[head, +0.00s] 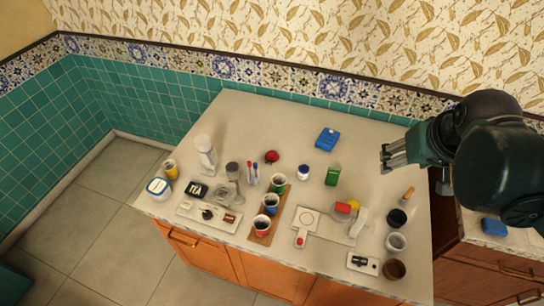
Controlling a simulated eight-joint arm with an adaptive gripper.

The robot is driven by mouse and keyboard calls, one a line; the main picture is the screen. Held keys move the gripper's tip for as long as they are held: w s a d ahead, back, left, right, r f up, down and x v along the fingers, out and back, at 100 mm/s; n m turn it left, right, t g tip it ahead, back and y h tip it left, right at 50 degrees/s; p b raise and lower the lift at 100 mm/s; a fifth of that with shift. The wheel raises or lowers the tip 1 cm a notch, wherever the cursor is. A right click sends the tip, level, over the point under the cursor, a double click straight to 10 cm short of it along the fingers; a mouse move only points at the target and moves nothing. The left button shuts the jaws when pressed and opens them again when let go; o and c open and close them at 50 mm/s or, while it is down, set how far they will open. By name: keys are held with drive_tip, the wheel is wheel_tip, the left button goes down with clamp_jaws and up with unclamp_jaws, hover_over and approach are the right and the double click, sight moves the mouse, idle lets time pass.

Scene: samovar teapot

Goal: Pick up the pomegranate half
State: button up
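A small, dark red, round thing (271,157) lies on the pale countertop, near the middle of its back half. It looks like the pomegranate half, but it is too small to make out a cut face. My gripper (383,159) is at the right, above the back right part of the counter, with its fingers pointing left. The fingers look spread apart with nothing between them. It is well to the right of the red thing and not touching it.
A blue box (327,139), a white jar with a blue lid (304,173) and a green box (331,176) stand between the red thing and my gripper's side. Two markers (253,173) stand just left. Cups on a wooden board (281,206) are in front. The counter's back left is clear.

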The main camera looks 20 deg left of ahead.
drive_tip(key=w+a+f+n+g, duration=0.2)
drive_tip(key=w+a+n, duration=0.1)
drive_tip(key=w+a, duration=0.75)
drive_tip(key=n+g+b, duration=0.1)
drive_tip(key=n+g, duration=0.3)
drive_tip(key=n, duration=0.5)
hover_over(273, 154)
drive_tip(key=shift+h, duration=0.3)
drive_tip(key=f, duration=2.7)
drive_tip(key=shift+w+d+f, duration=0.15)
drive_tip(key=shift+d+f, duration=0.05)
drive_tip(key=shift+f, duration=0.1)
drive_tip(key=shift+a+f, duration=0.25)
drive_tip(key=shift+f, duration=0.1)
drive_tip(key=shift+f+b, duration=0.3)
drive_tip(key=shift+f, duration=0.95)
